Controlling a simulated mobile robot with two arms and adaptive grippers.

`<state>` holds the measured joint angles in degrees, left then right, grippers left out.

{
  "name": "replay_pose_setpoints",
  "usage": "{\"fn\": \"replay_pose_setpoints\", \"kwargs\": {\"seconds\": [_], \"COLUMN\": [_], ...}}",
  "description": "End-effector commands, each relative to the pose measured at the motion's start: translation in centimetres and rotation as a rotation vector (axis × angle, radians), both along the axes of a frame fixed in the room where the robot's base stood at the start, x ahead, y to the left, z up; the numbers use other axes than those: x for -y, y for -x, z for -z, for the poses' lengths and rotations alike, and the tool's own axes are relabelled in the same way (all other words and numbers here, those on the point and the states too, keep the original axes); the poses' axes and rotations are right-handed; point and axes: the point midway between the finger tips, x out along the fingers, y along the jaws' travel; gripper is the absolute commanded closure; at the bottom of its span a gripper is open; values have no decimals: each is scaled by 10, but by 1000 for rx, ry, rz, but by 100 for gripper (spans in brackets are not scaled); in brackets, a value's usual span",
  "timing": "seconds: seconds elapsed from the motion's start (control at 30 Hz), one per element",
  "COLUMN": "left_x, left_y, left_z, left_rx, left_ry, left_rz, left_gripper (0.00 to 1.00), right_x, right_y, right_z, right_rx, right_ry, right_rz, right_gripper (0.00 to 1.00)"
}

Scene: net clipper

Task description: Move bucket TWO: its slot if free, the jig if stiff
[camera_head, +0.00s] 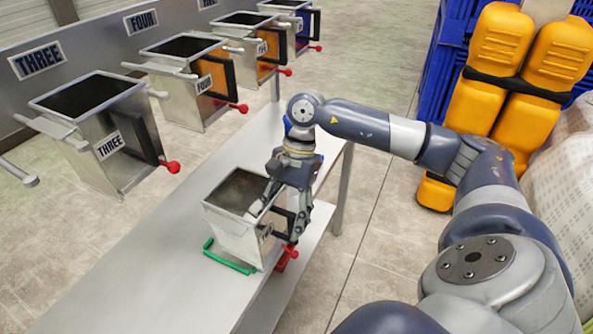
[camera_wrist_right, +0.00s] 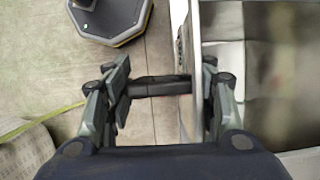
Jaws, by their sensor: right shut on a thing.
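A metal bucket (camera_head: 228,228) with a partly hidden label stands upright at the metal bench. Its black handle and red knob (camera_head: 287,258) face right. My right gripper (camera_head: 282,205) is shut on the bucket's handle side, one finger inside the rim and one outside. The right wrist view shows the fingers (camera_wrist_right: 163,95) on either side of the bucket wall (camera_wrist_right: 194,70) and the black handle bar (camera_wrist_right: 160,86). A green bracket (camera_head: 228,262) lies at the bucket's foot; I cannot tell whether the bucket rests on the bench. My left gripper is out of view.
Bucket THREE (camera_head: 104,155) and several more buckets hang on rail arms along the wall at left. A bare rail arm (camera_head: 18,172) shows at the far left. The bench top (camera_head: 150,270) is clear left of the bucket. Blue crates and yellow containers (camera_head: 497,50) stand at right.

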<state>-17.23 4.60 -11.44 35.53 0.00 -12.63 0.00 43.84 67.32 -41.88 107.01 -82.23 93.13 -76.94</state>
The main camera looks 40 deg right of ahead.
Motion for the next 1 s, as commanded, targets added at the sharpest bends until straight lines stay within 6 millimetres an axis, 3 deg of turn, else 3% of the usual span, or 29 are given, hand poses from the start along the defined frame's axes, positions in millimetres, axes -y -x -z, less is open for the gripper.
{"fn": "replay_pose_setpoints", "kwargs": {"seconds": [0.43, 1.0], "left_x": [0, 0], "left_y": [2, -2], "left_z": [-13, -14], "left_rx": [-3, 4], "left_ry": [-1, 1], "left_rz": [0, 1], "left_gripper": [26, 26], "right_x": [-15, -17], "right_y": [-36, -39], "right_z": [0, 2], "right_rx": [8, 0], "right_ry": [-3, 0], "right_rz": [-3, -2], "right_gripper": [100, 100]}}
